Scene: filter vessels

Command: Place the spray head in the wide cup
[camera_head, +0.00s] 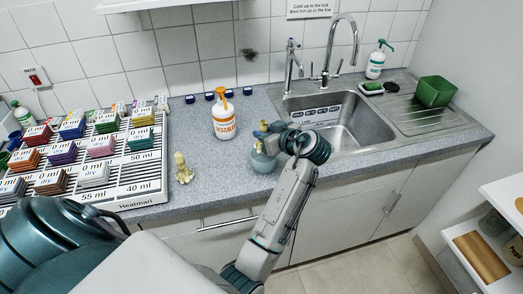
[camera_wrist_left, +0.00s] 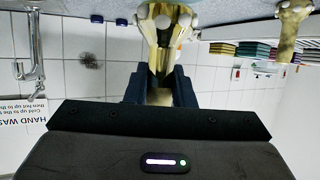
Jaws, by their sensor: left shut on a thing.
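My left gripper (camera_head: 268,132) is shut on a yellowish knobbed piece, which I take for the spray head (camera_head: 260,137). It fills the space between the blue jaws in the left wrist view (camera_wrist_left: 160,40), where the picture is upside down. A rounded grey-blue vessel, apparently the wide cup (camera_head: 262,162), stands on the counter near its front edge. The held piece is above or at the cup's mouth; I cannot tell whether they touch. The gripper hides part of the cup's right side. My right gripper is not in view.
A similar yellowish piece (camera_head: 183,168) stands upright on the counter to the left. A white descaler bottle with an orange trigger (camera_head: 223,116) stands behind the cup. The sink (camera_head: 335,120) is to the right, and a rack of coloured blocks (camera_head: 100,160) is at left.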

